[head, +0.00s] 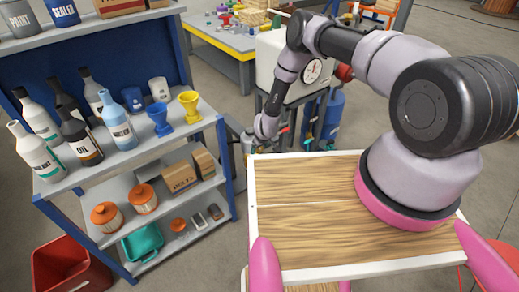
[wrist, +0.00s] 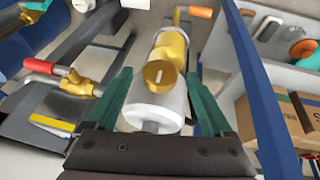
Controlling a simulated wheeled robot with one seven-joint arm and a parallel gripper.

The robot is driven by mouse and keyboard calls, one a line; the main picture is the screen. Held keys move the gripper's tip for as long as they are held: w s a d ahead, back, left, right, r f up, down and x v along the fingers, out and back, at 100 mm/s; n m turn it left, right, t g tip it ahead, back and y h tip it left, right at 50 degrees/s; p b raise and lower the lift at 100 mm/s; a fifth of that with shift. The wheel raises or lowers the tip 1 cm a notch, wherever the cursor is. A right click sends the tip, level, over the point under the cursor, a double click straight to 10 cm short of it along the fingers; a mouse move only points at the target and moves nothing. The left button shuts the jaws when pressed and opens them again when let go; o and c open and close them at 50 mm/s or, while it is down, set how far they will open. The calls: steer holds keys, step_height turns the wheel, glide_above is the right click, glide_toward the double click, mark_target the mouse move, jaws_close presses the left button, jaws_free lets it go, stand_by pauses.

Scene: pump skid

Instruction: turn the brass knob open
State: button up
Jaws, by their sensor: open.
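The brass knob (wrist: 158,74) shows in the wrist view as a round yellow-gold disc with a pale mark on its face. It sits at a brass fitting (wrist: 171,45) by a white-grey cylinder (wrist: 152,108). My gripper (wrist: 158,80) is open, with one green finger on each side of the cylinder and knob. Gaps show between the fingers and the knob; whether a finger touches the cylinder I cannot tell. In the head view my arm reaches down at the pump skid (head: 290,75), and I cannot make out the knob there.
A brass valve with a red handle (wrist: 76,84) is left of my gripper in the wrist view. A blue post (wrist: 257,85) and cardboard boxes (wrist: 285,115) stand close on the right. In the head view a loaded shelf (head: 150,140) stands left of the skid.

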steer(key=shift+w+f, duration=0.15)
steer(key=shift+f, duration=0.2)
jaws_close()
